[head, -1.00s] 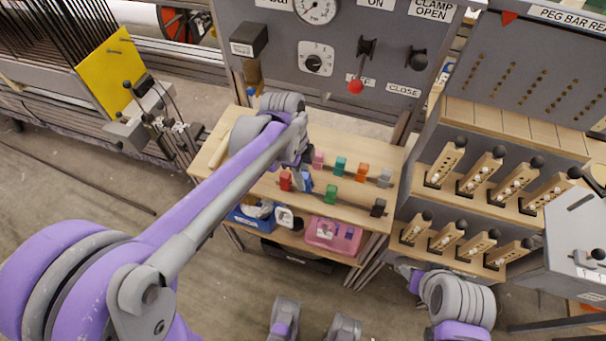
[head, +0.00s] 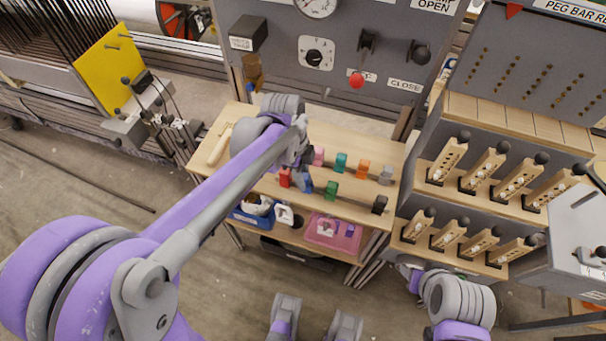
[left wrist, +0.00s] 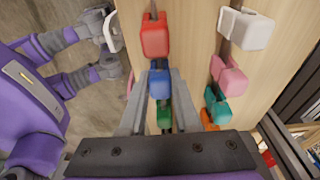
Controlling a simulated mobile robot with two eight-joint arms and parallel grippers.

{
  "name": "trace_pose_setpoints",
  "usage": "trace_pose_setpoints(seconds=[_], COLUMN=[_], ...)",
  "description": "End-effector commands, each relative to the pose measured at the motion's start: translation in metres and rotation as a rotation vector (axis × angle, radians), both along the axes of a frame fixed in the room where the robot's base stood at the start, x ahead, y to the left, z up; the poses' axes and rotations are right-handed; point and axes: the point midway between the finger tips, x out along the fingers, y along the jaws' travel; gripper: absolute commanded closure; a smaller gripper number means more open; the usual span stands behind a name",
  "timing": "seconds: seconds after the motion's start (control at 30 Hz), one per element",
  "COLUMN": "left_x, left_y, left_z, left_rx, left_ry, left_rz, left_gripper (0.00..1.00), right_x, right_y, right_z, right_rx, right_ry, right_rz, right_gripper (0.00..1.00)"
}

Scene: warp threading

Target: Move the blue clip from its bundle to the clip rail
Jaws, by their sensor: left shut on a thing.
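The blue clip (head: 306,183) is in the front row on the wooden table (head: 226,172), between the red clip (head: 285,178) and the green clip (head: 331,189). My left gripper (left wrist: 161,78) is shut on the blue clip, with a finger on each side of it, as the left wrist view shows. The red clip (left wrist: 155,38) is just beyond the fingertips and the green clip (left wrist: 164,117) is nearer the palm. A dark bar runs along this row. My left arm partly hides the clips in the head view. Part of my right arm (head: 440,290) shows at lower right; its fingers are unclear.
A back row holds pink (head: 318,156), teal (head: 341,162), orange (head: 362,169) and grey (head: 386,174) clips. A dark clip (head: 379,204) ends the front row. A blue bin (head: 252,220) and a pink bin (head: 333,236) sit on the lower shelf. Peg racks stand to the right.

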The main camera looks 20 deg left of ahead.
Motion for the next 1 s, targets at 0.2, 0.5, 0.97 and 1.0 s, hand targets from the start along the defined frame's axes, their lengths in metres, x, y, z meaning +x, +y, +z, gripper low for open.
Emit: trace_pose_setpoints(seconds=[0.2, 0.5, 0.97, 1.0], left_x=[0.0, 0.0, 0.0, 0.0], left_y=[0.0, 0.0, 0.006, 0.007], left_z=[-0.002, -0.002, 0.029, 0.038], left_rx=[0.0, 0.0, 0.0, 0.0], left_ry=[0.0, 0.0, 0.0, 0.0], left_rz=[0.0, 0.0, 0.002, 0.002], left_gripper=[1.0, 0.35, 0.35, 0.35], right_x=[0.0, 0.0, 0.0, 0.0], right_y=[0.0, 0.0, 0.0, 0.0], right_z=[-0.001, -0.001, 0.006, 0.007], right_rx=[0.0, 0.0, 0.0, 0.0], right_ry=[0.0, 0.0, -0.002, -0.002], right_rz=[0.0, 0.0, 0.0, 0.0], right_gripper=[0.5, 0.5, 0.5, 0.5])
